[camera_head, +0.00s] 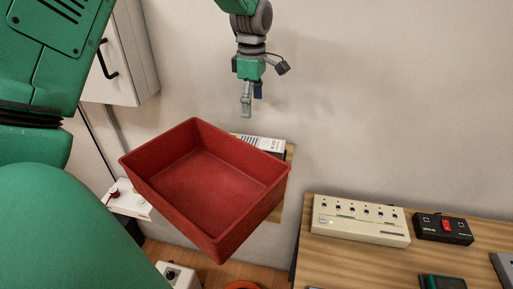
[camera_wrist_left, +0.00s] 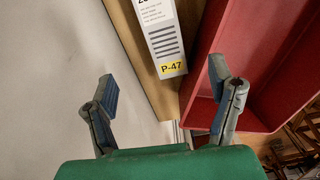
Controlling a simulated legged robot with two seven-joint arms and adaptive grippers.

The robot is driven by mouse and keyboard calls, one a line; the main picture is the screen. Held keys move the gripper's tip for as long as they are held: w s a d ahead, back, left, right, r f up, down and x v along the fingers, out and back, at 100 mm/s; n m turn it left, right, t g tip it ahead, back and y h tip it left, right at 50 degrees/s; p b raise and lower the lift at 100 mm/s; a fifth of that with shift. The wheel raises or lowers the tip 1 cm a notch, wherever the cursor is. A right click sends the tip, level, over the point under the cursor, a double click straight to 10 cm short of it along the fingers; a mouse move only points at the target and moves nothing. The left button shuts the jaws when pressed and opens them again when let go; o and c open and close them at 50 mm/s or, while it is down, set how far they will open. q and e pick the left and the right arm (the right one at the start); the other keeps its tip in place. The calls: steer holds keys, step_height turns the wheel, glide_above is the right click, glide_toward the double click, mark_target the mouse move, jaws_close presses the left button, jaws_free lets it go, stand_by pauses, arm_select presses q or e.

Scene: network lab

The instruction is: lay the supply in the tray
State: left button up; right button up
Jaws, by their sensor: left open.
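The red open tray (camera_head: 205,185) stands in the middle of the head view, and its inside looks empty. Behind its far rim a white labelled unit (camera_head: 264,143), probably the supply, is partly hidden by the tray. In the left wrist view the white unit (camera_wrist_left: 158,30) shows with a yellow P-47 label, beside the red tray wall (camera_wrist_left: 205,50). My left gripper (camera_head: 251,98) hangs above and behind the tray's far rim. In the wrist view my left gripper (camera_wrist_left: 161,75) has its fingers wide apart, nothing held. My right gripper is not in view.
A wooden bench (camera_head: 330,262) at the right bears a beige multi-switch unit (camera_head: 360,221) and a black box with a red switch (camera_head: 443,228). A grey wall cabinet (camera_head: 125,55) hangs at the upper left. The wall behind my left gripper is bare.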

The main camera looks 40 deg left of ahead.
mark_target(254, 141)
arm_select(q)
steer(key=shift+n, duration=0.4)
step_height(254, 141, down, 9)
steer(key=shift+a+r+p, duration=0.15)
steer(key=shift+r+p, duration=0.05)
steer(key=shift+p, duration=0.1)
steer(key=f, duration=0.2)
steer(key=d+f+p, duration=0.1)
steer(key=f, duration=0.1)
steer(key=shift+f, duration=0.6)
steer(key=shift+s, duration=0.1)
jaws_close()
steer(key=shift+r, duration=0.1)
